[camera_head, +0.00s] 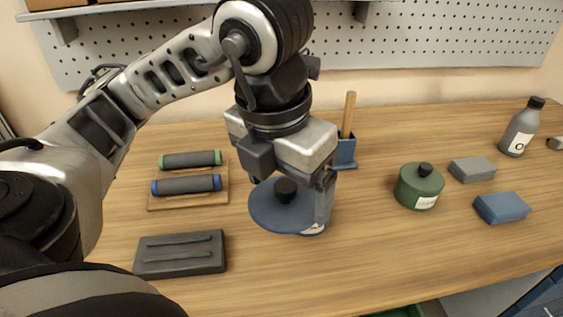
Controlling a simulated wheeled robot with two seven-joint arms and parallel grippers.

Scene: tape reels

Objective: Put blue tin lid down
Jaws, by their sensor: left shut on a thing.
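The blue tin lid (265,211) is a round blue disc with a black knob (286,190), near the middle of the head view. My left gripper (321,206) points down over its right side and is shut on the lid. A blue tin with a pale label (314,230) shows just below the lid's right edge, mostly hidden. I cannot tell whether the lid touches the tin or the table. My right gripper is not in view.
Left are a wooden rack (190,201) with green-ended and blue-ended rollers, and a dark grey block (180,254). A blue holder (345,152) stands behind the gripper. Right are a green tin (419,186), grey block (472,169), blue block (501,208) and bottle (521,128). The front middle is clear.

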